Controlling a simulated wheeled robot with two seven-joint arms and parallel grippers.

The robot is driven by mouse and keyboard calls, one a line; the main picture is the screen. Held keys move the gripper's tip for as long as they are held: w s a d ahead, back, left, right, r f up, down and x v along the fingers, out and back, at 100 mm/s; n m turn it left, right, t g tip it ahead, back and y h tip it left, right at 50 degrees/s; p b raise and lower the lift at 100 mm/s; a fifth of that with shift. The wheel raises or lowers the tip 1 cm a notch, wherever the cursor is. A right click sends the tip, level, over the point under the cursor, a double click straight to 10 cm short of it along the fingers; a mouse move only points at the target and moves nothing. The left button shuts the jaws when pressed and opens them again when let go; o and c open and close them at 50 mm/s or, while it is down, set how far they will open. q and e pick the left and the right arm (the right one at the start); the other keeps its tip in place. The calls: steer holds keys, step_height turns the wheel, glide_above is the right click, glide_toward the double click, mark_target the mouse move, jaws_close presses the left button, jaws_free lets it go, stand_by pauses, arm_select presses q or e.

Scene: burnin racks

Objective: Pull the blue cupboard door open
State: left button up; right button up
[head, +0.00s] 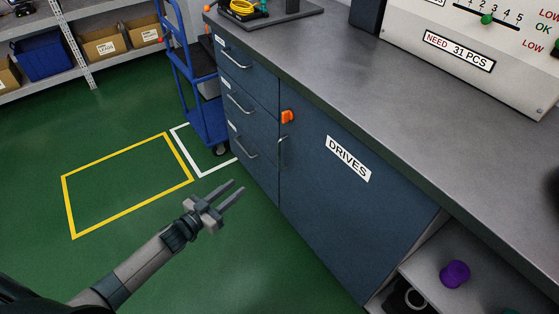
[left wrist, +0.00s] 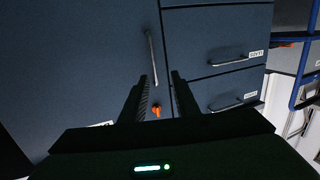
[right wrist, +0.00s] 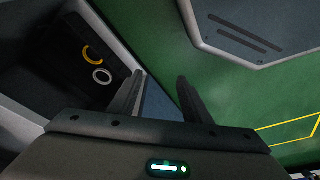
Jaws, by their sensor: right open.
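The blue cupboard door (head: 335,210) has a DRIVES label and sits flush, shut, under the grey worktop. Its upright metal bar handle (head: 282,152) is on the left edge, below an orange latch (head: 288,116). My left gripper (head: 238,189) is open and empty, in front of the cupboard, apart from the handle. The left wrist view shows the door (left wrist: 80,65), its handle (left wrist: 151,58) beyond the fingertips, and the orange latch (left wrist: 156,111) between the fingers. My right gripper (right wrist: 160,82) is open and empty, seen only in the right wrist view.
Drawers (head: 245,105) stand left of the door. An open shelf (head: 425,270) with a purple object (head: 455,273) is to its right. A blue cart (head: 205,120) stands beyond the drawers. The green floor (head: 130,185) with yellow marking is clear on the left.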

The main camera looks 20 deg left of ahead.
arm_select(q)
steer(key=shift+w+d+r+m+h+b, duration=0.15)
steer(key=shift+w+d+r+h, duration=0.1)
steer(key=shift+r, duration=0.3)
steer(key=shift+w+d+r+m+h+b, duration=0.1)
steer(key=shift+w+d+r+m+h, duration=0.15)
steer(key=shift+r, duration=0.3)
steer(key=shift+w+d+r+m+h+b, duration=0.15)
steer(key=shift+r+h, duration=0.15)
steer(key=shift+r, duration=0.25)
arm_select(e)
steer(key=shift+s+v, duration=0.25)
steer(key=shift+v, duration=1.1)
steer(key=shift+a, duration=0.15)
arm_select(q)
steer(key=b+x, duration=0.1)
steer(key=x, duration=1.6)
steer(key=shift+w, duration=0.2)
arm_select(e)
steer(key=shift+w+a+f+t, duration=0.2)
steer(key=shift+w+a+t, duration=0.2)
steer(key=shift+w+a, duration=0.3)
arm_select(q)
steer(key=shift+c, duration=0.7)
arm_select(e)
steer(key=shift+s, duration=0.1)
arm_select(q)
jaws_close()
